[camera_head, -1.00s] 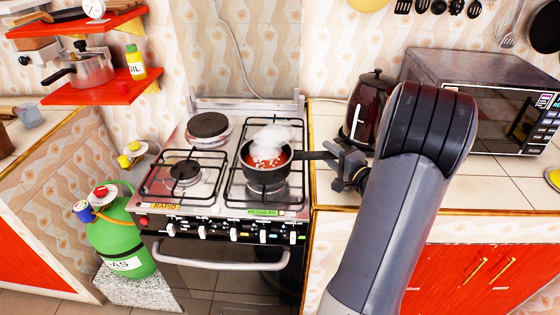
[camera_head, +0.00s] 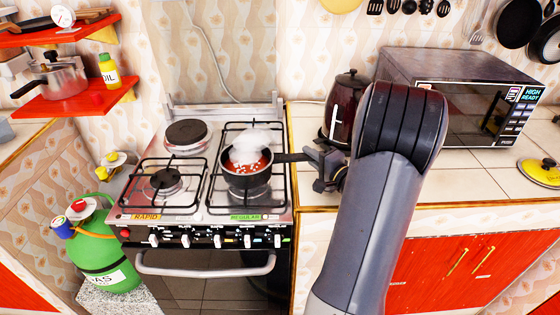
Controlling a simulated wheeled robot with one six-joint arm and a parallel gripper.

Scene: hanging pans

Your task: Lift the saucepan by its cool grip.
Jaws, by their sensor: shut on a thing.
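The saucepan (camera_head: 247,178) is dark and holds red contents, with white steam above it. It is over the front right burner of the stove (camera_head: 155,200). I cannot tell whether its base touches the grate. Its dark handle (camera_head: 290,157) points right, toward the counter. My gripper (camera_head: 317,158) is shut on the handle near its outer end. My arm hides part of the counter behind it.
A dark red kettle (camera_head: 343,105) stands on the counter just behind my gripper, with a microwave (camera_head: 470,100) to its right. A green gas cylinder (camera_head: 100,255) stands left of the stove. Pans and utensils hang on the back wall.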

